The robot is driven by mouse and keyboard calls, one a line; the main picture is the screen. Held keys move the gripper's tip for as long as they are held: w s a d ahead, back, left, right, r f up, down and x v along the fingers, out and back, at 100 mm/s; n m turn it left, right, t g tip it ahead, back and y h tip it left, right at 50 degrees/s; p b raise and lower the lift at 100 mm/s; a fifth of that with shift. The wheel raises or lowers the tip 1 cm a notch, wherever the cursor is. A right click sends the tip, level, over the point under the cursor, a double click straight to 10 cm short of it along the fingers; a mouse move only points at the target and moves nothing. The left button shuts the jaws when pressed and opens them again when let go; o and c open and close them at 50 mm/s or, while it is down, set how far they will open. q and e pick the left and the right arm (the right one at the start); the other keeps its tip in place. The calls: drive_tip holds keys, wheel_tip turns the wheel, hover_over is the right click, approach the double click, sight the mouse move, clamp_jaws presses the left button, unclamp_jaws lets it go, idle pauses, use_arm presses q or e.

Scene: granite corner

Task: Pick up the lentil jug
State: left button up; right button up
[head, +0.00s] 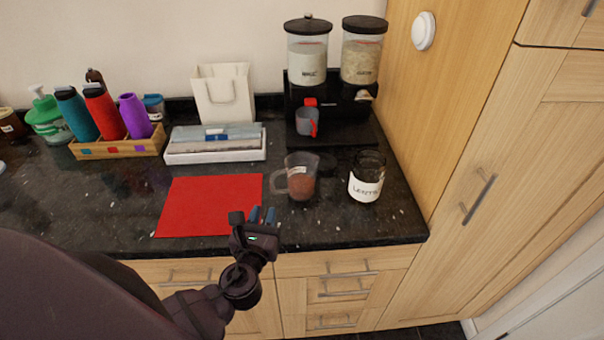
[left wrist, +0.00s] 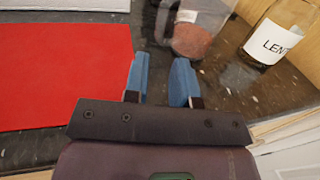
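The lentil jug (head: 301,179) is a clear jug with reddish-brown lentils in its bottom and a handle on its left side. It stands upright on the dark counter, right of the red mat (head: 208,205). In the left wrist view the jug (left wrist: 192,38) is at the top, just beyond the fingertips. My left gripper (head: 262,213) is open and empty, with blue fingers apart, in front of the jug and not touching it. It also shows in the left wrist view (left wrist: 161,75). My right gripper is in neither view.
A glass jar with a "LENTILS"-like label (head: 366,181) stands close right of the jug. A black dispenser (head: 348,132) with a grey cup (head: 307,122) is behind. A white tray (head: 215,153) and a bottle crate (head: 120,148) stand further left. A wooden cabinet bounds the right.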

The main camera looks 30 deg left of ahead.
sight(272, 189)
use_arm(q)
drive_tip(key=shift+p+x, duration=0.35)
drive_tip(key=shift+x, duration=4.15)
clamp_jaws()
